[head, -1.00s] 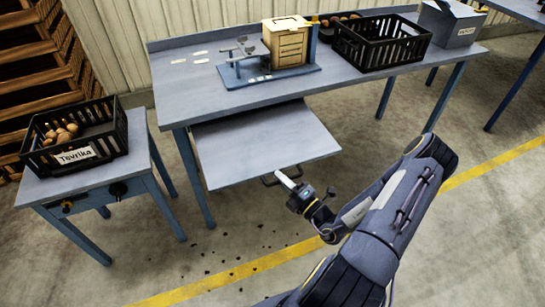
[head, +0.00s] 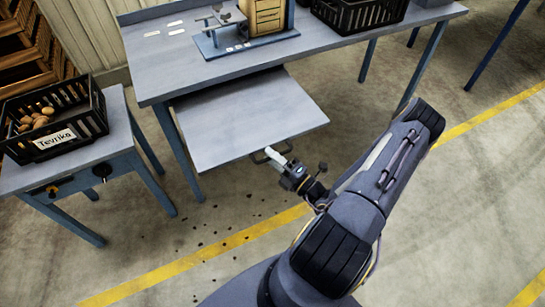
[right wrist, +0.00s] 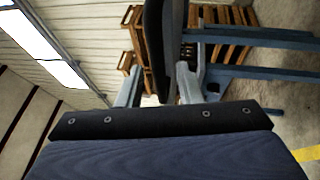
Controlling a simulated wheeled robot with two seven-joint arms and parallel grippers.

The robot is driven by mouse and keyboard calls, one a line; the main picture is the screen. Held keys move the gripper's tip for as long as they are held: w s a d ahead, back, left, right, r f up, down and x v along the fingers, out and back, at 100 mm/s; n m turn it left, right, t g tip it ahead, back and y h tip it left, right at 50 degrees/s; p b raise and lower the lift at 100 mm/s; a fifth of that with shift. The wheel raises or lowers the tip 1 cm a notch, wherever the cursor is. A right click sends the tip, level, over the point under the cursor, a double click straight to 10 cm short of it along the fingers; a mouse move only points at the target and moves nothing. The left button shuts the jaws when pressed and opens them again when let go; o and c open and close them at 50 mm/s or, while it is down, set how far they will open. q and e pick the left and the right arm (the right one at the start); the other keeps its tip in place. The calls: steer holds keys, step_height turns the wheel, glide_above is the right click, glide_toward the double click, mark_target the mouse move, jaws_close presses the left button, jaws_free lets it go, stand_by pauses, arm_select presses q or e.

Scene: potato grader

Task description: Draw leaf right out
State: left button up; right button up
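The leaf (head: 250,120) is a flat grey board, drawn partly out from under the front of the grey work table (head: 335,52). A dark bar handle (head: 259,156) sits at its front edge. My right gripper (head: 272,154) is at this handle and appears shut on it; its fingers partly hide the bar. In the right wrist view, a dark upright shape fills the upper middle and the grip itself is not clear. My left gripper is not in view.
A side table (head: 75,168) with a black crate (head: 88,126) of potatoes, labelled Tevrika, stands at the left. A wooden box (head: 262,14) and another black crate (head: 358,16) stand on the work table. The floor before the leaf is open, with scattered dark crumbs.

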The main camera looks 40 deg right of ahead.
steer(key=b+v, duration=0.1)
steer(key=v, duration=0.6)
steer(key=shift+s, duration=0.4)
steer(key=shift+d, duration=0.1)
steer(key=a+r+n+g+y+p, duration=0.2)
steer(key=a+r+n+g+y, duration=1.15)
steer(key=n, duration=1.25)
steer(key=s+r+n+h+p, duration=0.1)
steer(key=s+r+n+h, duration=0.1)
steer(key=n, duration=0.6)
steer(key=s+r+n+h, duration=0.2)
steer(key=r+n+h, duration=0.3)
steer(key=n+h, duration=0.1)
steer(key=s+a+r+n+h+p, duration=0.1)
steer(key=r+n+h, duration=0.3)
steer(key=n, duration=0.5)
steer(key=shift+s+r+n+h+p, duration=0.15)
steer(key=shift+s+n+h+p, duration=0.25)
steer(key=shift+s, duration=0.35)
